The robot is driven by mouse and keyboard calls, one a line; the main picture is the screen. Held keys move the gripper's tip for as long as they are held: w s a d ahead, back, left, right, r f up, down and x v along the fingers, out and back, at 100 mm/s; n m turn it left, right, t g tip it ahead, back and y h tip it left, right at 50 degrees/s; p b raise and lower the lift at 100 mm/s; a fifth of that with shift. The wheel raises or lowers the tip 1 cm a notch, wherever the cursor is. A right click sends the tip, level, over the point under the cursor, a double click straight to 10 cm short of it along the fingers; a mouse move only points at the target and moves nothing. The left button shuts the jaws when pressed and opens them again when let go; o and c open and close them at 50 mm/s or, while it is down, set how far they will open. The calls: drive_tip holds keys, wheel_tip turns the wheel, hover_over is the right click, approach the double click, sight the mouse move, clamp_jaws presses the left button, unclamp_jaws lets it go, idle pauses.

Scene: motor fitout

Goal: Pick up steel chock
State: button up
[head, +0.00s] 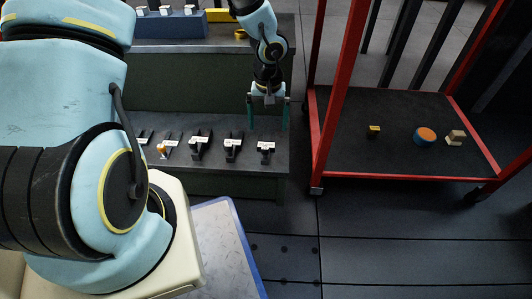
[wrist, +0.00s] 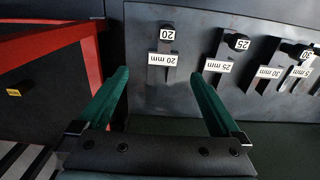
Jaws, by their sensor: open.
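Several dark pieces with white labels stand in a row on the grey lower shelf. No label reads steel chock, so I cannot tell for sure which thing it is. The rightmost dark piece (head: 266,156) in the head view shows in the wrist view as a black block on a grey strip (wrist: 163,62), with tags reading 20 and 20 mm. My gripper (head: 267,128) is open and empty, its two green fingers pointing down near that piece. In the wrist view my gripper (wrist: 160,73) has its fingers spread to either side of the piece, apparently not touching it.
The neighbouring 25 mm piece (wrist: 222,58) stands close beside one finger. A red-framed cart (head: 397,180) at the right carries a small yellow-and-black piece (head: 374,130), an orange-and-blue round piece (head: 425,136) and a beige block (head: 455,138). A blue rack (head: 170,26) stands on the upper level.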

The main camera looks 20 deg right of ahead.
sight(266, 143)
drive_tip(key=f+b, duration=0.1)
drive_tip(key=f, duration=0.2)
drive_tip(key=f+b, duration=0.2)
drive_tip(key=f, duration=0.1)
drive_tip(key=f+b, duration=0.1)
drive_tip(key=f, duration=0.2)
drive_tip(key=shift+w+a, duration=0.1)
drive_tip(key=shift+a, duration=0.2)
clamp_jaws()
idle(0.5)
